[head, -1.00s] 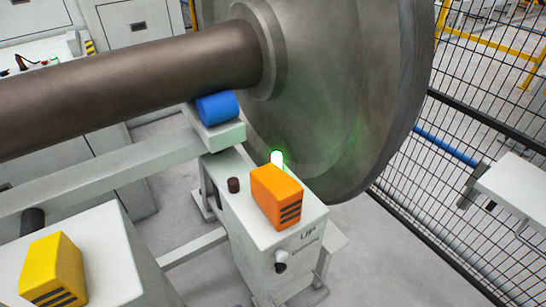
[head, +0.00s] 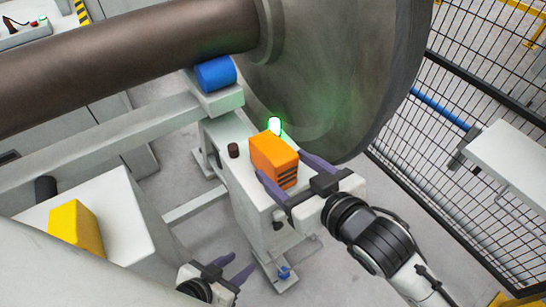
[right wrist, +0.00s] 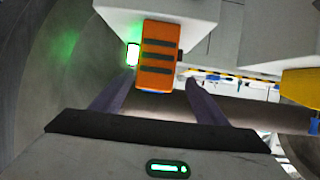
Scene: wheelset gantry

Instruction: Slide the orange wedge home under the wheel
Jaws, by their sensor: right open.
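The orange wedge (head: 272,152), with dark stripes on its end face, sits on the light grey stand (head: 243,190) beside the large grey wheel (head: 345,75). My right gripper (head: 281,166) is open, its purple fingers on either side of the wedge's near end. In the right wrist view, the wedge (right wrist: 158,50) lies between and beyond the fingertips (right wrist: 158,80), with a gap visible on each side. My left gripper (head: 241,262) is open and empty, low in front of the stand. The contact between wedge and wheel cannot be made out.
A green-lit lamp (head: 275,125) stands by the wedge, with a dark knob (head: 233,150) on the stand. A blue roller (head: 215,73) is under the brown axle (head: 120,60). A yellow wedge (head: 76,228) rests on another stand at left. Mesh fence (head: 480,80) and a white panel (head: 510,165) are right.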

